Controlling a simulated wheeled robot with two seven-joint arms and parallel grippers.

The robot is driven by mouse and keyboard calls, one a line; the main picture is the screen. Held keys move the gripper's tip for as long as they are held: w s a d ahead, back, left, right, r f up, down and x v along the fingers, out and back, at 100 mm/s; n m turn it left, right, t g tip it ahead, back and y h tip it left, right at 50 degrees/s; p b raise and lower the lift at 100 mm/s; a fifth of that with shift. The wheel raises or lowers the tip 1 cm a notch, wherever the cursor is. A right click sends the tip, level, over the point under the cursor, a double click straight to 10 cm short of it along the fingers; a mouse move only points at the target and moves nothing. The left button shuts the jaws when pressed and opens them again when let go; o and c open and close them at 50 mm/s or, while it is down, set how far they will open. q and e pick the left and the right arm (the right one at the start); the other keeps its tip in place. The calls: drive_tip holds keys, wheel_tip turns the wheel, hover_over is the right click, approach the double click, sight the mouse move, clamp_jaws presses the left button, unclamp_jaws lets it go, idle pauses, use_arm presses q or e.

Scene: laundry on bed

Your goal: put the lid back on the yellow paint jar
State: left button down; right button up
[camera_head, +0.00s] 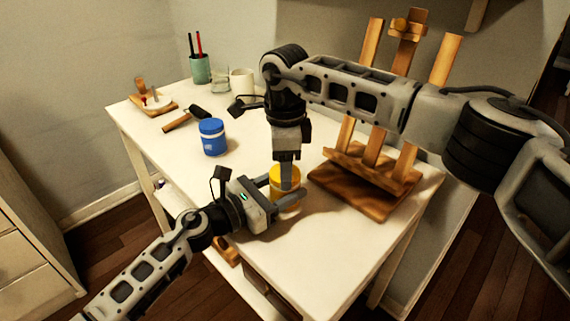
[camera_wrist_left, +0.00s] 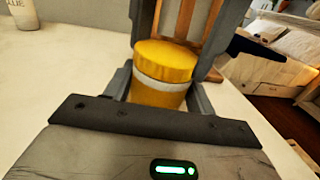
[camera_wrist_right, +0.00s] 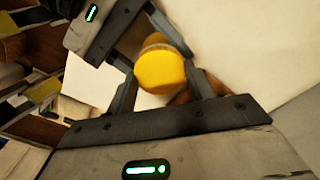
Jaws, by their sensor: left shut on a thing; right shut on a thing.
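The yellow paint jar (camera_head: 287,200) stands upright at the table's near right part. My left gripper (camera_head: 277,193) is shut on the jar's body from the side. In the left wrist view the jar (camera_wrist_left: 158,95) has a white band and its yellow lid (camera_wrist_left: 165,57) sits on top, looking level. My right gripper (camera_head: 287,184) comes from above and is shut on the lid, one finger on each side. The right wrist view looks down on the round lid (camera_wrist_right: 160,70). Whether the lid is seated fully cannot be told.
A blue jar (camera_head: 212,137) stands left of the grippers. A wooden easel (camera_head: 365,190) stands close on the right. The left front table is clear.

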drive_tip(key=m, duration=1.1)
drive_tip(key=shift+m, duration=0.3)
drive_tip(key=o, duration=1.1)
drive_tip(key=shift+c, duration=0.2)
drive_tip(key=shift+r, duration=2.25)
